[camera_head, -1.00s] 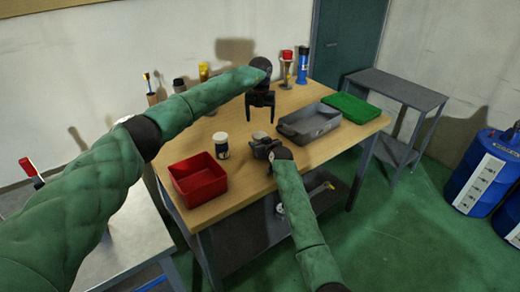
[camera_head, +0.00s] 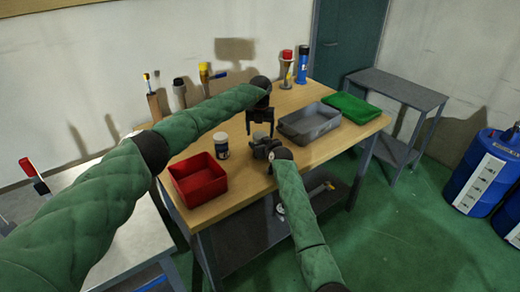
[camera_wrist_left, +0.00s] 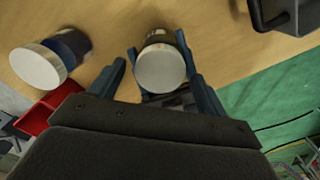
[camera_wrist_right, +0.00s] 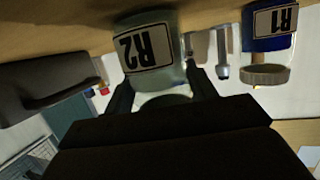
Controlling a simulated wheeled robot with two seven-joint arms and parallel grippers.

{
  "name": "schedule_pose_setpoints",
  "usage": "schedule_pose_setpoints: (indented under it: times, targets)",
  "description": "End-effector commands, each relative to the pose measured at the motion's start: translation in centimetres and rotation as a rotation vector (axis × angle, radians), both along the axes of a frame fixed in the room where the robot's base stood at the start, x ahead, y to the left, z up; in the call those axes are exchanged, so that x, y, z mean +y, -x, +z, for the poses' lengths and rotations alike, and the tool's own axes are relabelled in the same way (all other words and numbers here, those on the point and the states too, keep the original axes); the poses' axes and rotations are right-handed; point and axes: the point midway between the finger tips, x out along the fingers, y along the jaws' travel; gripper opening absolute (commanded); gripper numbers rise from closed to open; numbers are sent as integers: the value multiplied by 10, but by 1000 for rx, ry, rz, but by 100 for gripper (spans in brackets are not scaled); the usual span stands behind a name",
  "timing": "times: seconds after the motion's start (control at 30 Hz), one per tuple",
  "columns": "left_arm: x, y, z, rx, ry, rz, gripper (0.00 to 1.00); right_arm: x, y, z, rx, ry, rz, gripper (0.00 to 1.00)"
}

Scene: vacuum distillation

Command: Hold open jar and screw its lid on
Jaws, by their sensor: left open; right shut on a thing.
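The jar labelled R2 (camera_wrist_right: 150,52) stands on the wooden table between the fingers of my right gripper (camera_head: 263,148), which is shut on it. A pale round lid (camera_wrist_left: 161,69) shows at the top of this jar in the left wrist view; whether it is screwed tight cannot be told. My left gripper (camera_head: 261,127) is open above the jar, pointing down. Its fingers (camera_wrist_left: 157,45) appear on either side of the lid in its wrist view, with gaps. In the head view the grippers mostly hide the jar.
A second lidded jar, labelled R1 (camera_wrist_right: 268,30), stands close by and shows in the head view (camera_head: 221,146). A red bin (camera_head: 198,181) is at the table's front left. A grey tray (camera_head: 308,126) and green lid-like tray (camera_head: 352,108) lie to the right. Bottles stand behind.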

Motion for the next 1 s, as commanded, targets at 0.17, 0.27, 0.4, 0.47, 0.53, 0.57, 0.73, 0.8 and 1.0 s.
schedule_pose_setpoints:
  times: [0.17,0.27,0.4,0.47,0.53,0.57,0.73,0.8,1.0]
  targets:
    - [-1,0,-11,0,1,0,76,0,0,1,-1,0,0,0]
    - [0,0,-11,-1,1,0,76,0,0,1,-1,0,0,0]
    - [0,0,-11,-1,0,0,76,0,0,1,-1,0,0,0]
    - [0,0,-11,0,0,0,64,0,0,1,-1,0,0,0]
    - [0,0,-11,0,0,0,51,0,0,1,-1,0,0,0]
    - [0,0,-11,0,0,0,45,0,0,1,-1,0,0,0]
    - [0,0,-11,0,0,0,28,0,0,1,-1,0,0,0]
    - [0,0,-11,0,0,-4,28,0,0,1,-1,0,0,0]
    - [0,0,-10,-1,-1,-153,27,0,0,1,-1,0,0,0]
